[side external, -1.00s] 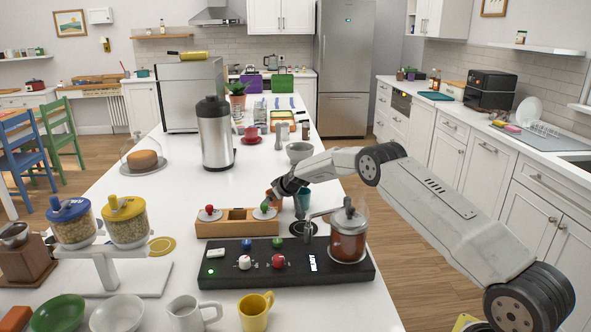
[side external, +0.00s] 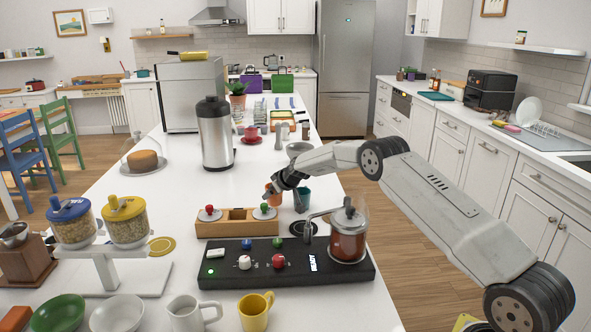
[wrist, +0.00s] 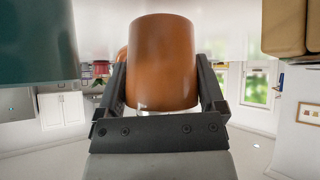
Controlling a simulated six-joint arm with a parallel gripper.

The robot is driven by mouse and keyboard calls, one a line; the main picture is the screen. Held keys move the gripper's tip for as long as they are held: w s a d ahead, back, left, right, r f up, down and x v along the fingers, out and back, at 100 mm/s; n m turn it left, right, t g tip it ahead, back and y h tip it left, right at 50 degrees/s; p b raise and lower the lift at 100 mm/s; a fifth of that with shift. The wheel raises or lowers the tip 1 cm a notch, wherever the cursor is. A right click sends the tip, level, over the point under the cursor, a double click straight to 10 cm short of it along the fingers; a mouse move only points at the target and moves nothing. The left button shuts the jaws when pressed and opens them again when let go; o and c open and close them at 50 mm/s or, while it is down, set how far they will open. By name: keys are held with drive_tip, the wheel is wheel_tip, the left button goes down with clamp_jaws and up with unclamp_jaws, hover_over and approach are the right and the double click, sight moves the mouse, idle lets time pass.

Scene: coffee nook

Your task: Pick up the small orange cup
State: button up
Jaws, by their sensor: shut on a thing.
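The small orange cup (wrist: 162,58) fills the middle of the wrist view, between the two dark fingers of my gripper (wrist: 162,95). My gripper is shut on it. In the side view the cup (side external: 271,194) shows just behind the wooden box, partly covered by my gripper (side external: 275,186). I cannot tell for sure whether its base is clear of the counter.
A teal cup (side external: 302,199) stands close to the right of my gripper. The wooden box (side external: 225,229) with red and green knobs is just in front. A black machine (side external: 225,277) with a glass jar (side external: 348,238) lies nearer. A steel dispenser (side external: 215,140) stands behind left.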

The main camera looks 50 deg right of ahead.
drive_tip(key=shift+s+a+r, duration=0.1)
drive_tip(key=shift+s+r, duration=0.05)
drive_tip(key=shift+r, duration=0.35)
drive_tip(key=shift+s+r, duration=0.15)
drive_tip(key=shift+r, duration=0.3)
drive_tip(key=s+a+f+v, duration=0.1)
drive_tip(key=a+f+v, duration=0.1)
drive_tip(key=v, duration=1.3)
drive_tip(key=shift+s+r, duration=0.25)
drive_tip(key=shift+s, duration=0.35)
drive_tip(key=shift+a, duration=0.15)
drive_tip(key=shift+r, duration=0.2)
wheel_tip(320, 180, up, 4)
drive_tip(key=shift+r, duration=0.2)
drive_tip(key=shift+f+n+y, duration=0.1)
drive_tip(key=shift+n+y, duration=0.2)
drive_tip(key=shift+n, duration=0.1)
